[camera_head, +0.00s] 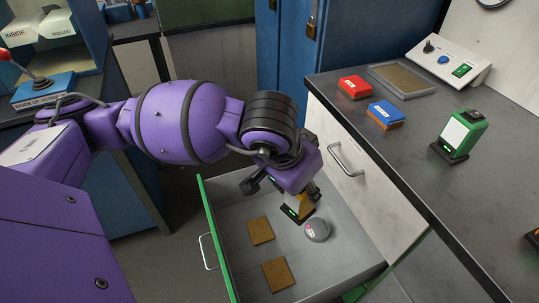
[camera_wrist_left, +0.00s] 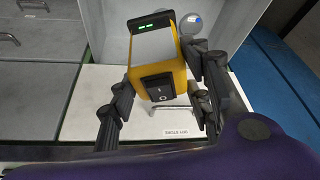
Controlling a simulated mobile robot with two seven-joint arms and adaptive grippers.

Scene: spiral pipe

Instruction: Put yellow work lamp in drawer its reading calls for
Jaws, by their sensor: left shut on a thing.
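My left gripper (camera_head: 285,192) is shut on the yellow work lamp (camera_head: 301,207), over the open drawer (camera_head: 234,186) with a green front edge. I cannot tell whether the lamp touches the drawer floor. In the left wrist view the lamp (camera_wrist_left: 158,68) has a yellow body, a black switch, a pale top face and small green lit marks, with gripper fingers on both sides. The drawer holds two brown pads, one nearer the back (camera_head: 260,231) and one nearer the front (camera_head: 278,274), and a round grey object (camera_head: 317,230). My right gripper is out of view.
The grey counter (camera_head: 420,125) at right carries a red block (camera_head: 354,87), a blue block (camera_head: 386,115), a green lamp-like device (camera_head: 461,135), a shallow tray (camera_head: 402,81) and a control box (camera_head: 449,62). A closed drawer's handle (camera_head: 345,160) is beside my left gripper.

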